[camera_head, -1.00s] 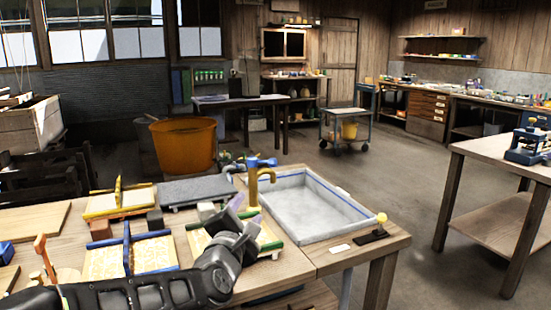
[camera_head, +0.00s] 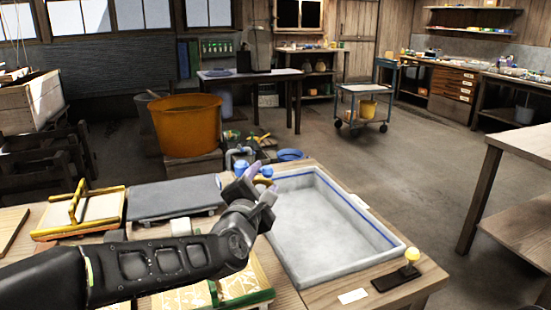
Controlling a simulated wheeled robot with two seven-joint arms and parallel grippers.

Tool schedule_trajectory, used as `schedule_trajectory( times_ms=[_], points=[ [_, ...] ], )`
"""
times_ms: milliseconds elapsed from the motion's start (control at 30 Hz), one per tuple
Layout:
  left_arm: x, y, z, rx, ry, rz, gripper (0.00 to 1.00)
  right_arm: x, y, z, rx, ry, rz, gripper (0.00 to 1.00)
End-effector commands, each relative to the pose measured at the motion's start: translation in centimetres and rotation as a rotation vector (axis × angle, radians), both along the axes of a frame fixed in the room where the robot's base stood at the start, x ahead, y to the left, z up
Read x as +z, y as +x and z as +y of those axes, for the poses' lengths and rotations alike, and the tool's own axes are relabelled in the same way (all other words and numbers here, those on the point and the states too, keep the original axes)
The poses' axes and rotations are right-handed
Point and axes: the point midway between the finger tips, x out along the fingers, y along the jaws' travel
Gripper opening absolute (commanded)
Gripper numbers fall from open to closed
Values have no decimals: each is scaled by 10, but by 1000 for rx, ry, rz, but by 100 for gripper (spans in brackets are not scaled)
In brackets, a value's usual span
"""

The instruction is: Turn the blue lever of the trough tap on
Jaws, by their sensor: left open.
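The trough tap (camera_head: 264,182) is brass-yellow and stands at the left rim of the grey trough (camera_head: 325,225). Only a little of it shows, because my left gripper is in front of it. Parts of its blue lever (camera_head: 267,171) show just behind the fingers. My left gripper (camera_head: 257,184) is open, at the end of the dark arm that comes in from the left. Its fingers overlap the tap in the picture; I cannot tell whether they touch the lever. My right gripper is not in view.
An orange tub (camera_head: 186,124) stands behind the bench. A grey board (camera_head: 174,198) and a yellow-framed mould (camera_head: 82,212) lie left of the tap. A yellow knob on a dark base (camera_head: 410,257) is at the trough's front right corner. The trough looks empty.

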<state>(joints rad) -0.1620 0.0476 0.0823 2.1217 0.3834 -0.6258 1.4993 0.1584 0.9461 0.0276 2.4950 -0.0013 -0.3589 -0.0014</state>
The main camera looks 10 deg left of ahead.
Motion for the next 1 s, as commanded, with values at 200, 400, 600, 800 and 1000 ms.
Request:
schedule_trajectory(
  times_ms=[200, 400, 600, 800, 1000],
  points=[
    [0, 0, 0, 0, 0, 0, 50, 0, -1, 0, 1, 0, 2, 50],
    [0, 7, 0, 0, 0, 1, 50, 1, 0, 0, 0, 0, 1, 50],
    [-1, 32, -1, 1, -1, 3, 50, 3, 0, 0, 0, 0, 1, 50],
    [0, 63, -2, 0, -1, 1, 50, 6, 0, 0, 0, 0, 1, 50],
    [0, 78, -2, 1, 0, 1, 50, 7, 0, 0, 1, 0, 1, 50]
  ],
)
